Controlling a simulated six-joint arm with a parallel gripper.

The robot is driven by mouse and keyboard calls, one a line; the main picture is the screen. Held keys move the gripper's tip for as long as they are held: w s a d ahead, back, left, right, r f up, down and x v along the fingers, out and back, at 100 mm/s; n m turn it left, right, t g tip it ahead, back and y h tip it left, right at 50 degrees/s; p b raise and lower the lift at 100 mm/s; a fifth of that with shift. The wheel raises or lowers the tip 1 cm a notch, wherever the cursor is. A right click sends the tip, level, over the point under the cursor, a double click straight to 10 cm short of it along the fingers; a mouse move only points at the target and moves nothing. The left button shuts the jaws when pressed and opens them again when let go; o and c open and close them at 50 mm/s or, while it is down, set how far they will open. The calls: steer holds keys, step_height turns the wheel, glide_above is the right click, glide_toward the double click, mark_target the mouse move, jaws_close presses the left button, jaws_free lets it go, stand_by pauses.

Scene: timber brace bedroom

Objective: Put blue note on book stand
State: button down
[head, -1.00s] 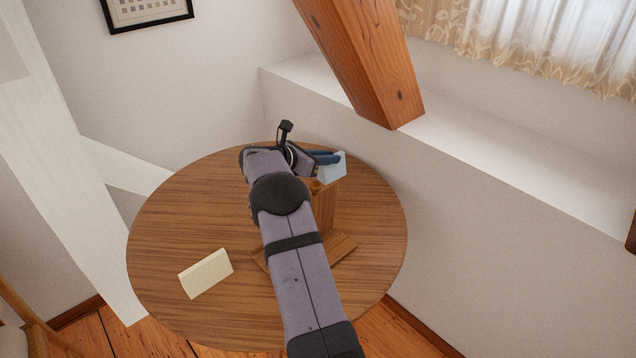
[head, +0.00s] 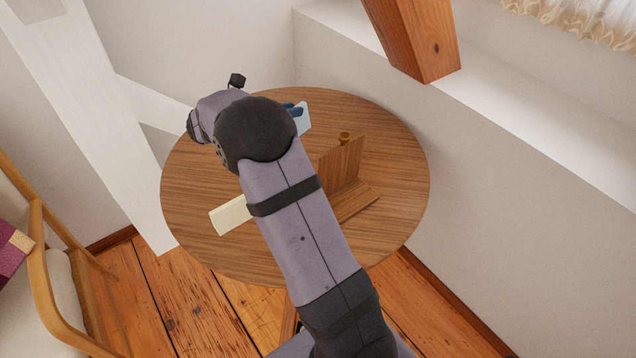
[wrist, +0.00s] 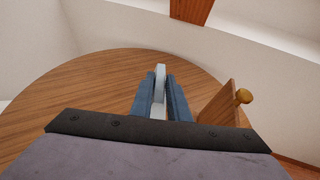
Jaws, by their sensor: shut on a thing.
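The blue note (head: 304,118) is a pale blue block held in my gripper (head: 297,109), partly hidden behind my arm in the head view. In the wrist view the note (wrist: 160,75) stands on edge between the two dark blue fingers of my gripper (wrist: 160,98), which are shut on it. The wooden book stand (head: 343,165) is on the round table, right of my arm, with a base board (head: 358,202) and a small round knob. In the wrist view the stand (wrist: 216,107) is just right of the fingers, apart from the note.
A cream note (head: 230,215) lies on the left part of the round wooden table (head: 395,150), partly behind my arm. A slanting timber beam (head: 415,40) hangs beyond the table. A chair (head: 45,260) stands at lower left. The table's right side is clear.

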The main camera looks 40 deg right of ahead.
steer(key=s+f+m+g, duration=0.3)
steer(key=s+f, duration=0.1)
steer(key=s, duration=0.5)
steer(key=shift+d+g, duration=0.3)
steer(key=shift+d, duration=0.1)
steer(key=shift+w+f+p, duration=0.1)
steer(key=shift+f+p, duration=0.4)
steer(key=shift+f, duration=4.45)
steer(key=shift+f, duration=0.1)
steer(key=c, duration=1.7)
jaws_free()
